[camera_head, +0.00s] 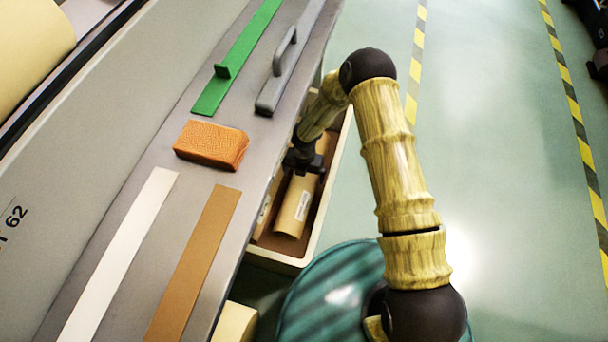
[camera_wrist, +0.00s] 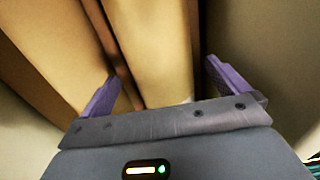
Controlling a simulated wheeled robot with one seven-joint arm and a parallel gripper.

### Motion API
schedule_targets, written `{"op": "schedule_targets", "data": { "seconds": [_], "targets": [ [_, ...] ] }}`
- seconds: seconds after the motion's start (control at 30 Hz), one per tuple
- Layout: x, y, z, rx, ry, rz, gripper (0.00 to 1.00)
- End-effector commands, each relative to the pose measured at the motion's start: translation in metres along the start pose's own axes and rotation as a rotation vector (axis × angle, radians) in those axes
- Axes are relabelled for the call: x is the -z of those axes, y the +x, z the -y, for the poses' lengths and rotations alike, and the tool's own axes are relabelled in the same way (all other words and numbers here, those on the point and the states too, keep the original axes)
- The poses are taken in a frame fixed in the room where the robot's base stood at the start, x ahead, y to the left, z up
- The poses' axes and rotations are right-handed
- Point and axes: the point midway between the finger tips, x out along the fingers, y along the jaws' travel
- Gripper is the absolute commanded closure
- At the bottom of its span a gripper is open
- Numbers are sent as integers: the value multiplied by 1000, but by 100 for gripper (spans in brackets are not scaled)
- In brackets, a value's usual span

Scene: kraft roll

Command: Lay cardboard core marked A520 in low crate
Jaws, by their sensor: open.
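A low crate (camera_head: 278,259) with pale walls stands on the floor beside the bench. A tan cardboard core (camera_head: 290,220) with a white label lies in it; the label is too small to read. Part of another label shows at its left, on a core mostly hidden by the bench. My gripper (camera_head: 300,160) is down in the crate over the labelled core. In the wrist view my gripper (camera_wrist: 160,85) is open, its purple fingers either side of a core (camera_wrist: 150,45). Another core (camera_wrist: 50,50) lies close at its left. No marking is readable there.
The grey bench (camera_head: 160,250) overhangs the crate's left side. On it lie an orange block (camera_head: 212,144), a green strip (camera_head: 235,62), a grey handled bar (camera_head: 288,62), a white strip (camera_head: 120,255) and a brown strip (camera_head: 195,265). Open floor lies to the right.

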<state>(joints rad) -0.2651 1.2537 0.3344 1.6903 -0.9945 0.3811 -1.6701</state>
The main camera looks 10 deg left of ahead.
Motion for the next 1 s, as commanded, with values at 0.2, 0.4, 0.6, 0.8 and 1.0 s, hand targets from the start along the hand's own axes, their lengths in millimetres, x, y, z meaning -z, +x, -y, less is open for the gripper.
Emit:
{"op": "schedule_targets", "data": {
  "seconds": [0.2, 0.4, 0.6, 0.8, 1.0],
  "targets": [
    [0, -9, 0, 0, 0, 0, 0],
    [0, -9, 0, 0, 1, 0, 0],
    [0, -9, 0, 0, 1, 0, 0],
    [0, -8, 0, 0, 1, 0, 0],
    [-1, -13, 0, -6, 13, 3, 0]
  ]
}}
